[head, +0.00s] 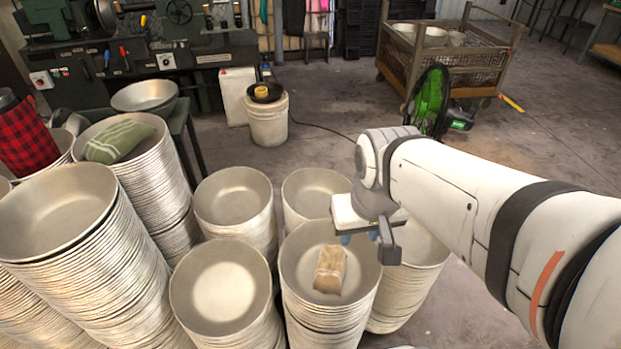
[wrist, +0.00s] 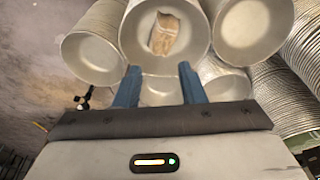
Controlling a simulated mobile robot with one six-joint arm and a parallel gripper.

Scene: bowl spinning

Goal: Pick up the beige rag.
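The beige rag (head: 330,270) lies folded inside the top bowl (head: 367,262) of a stack near the front middle in the head view. In the wrist view the rag (wrist: 165,33) lies in its bowl (wrist: 134,38), beyond my fingertips. My gripper (wrist: 158,70) is open, with its two blue fingers apart and nothing between them. In the head view my gripper (head: 357,237) hangs above the far right side of that bowl, apart from the rag. The fingers are mostly hidden there behind the wrist.
Tall bowl stacks (head: 75,265) crowd the left and front. A green striped cloth (head: 117,141) lies on one stack, beside a red plaid cloth (head: 24,140). A white bucket (head: 268,120), a green fan (head: 430,100) and a wire crate (head: 470,58) stand behind. Floor at the right is clear.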

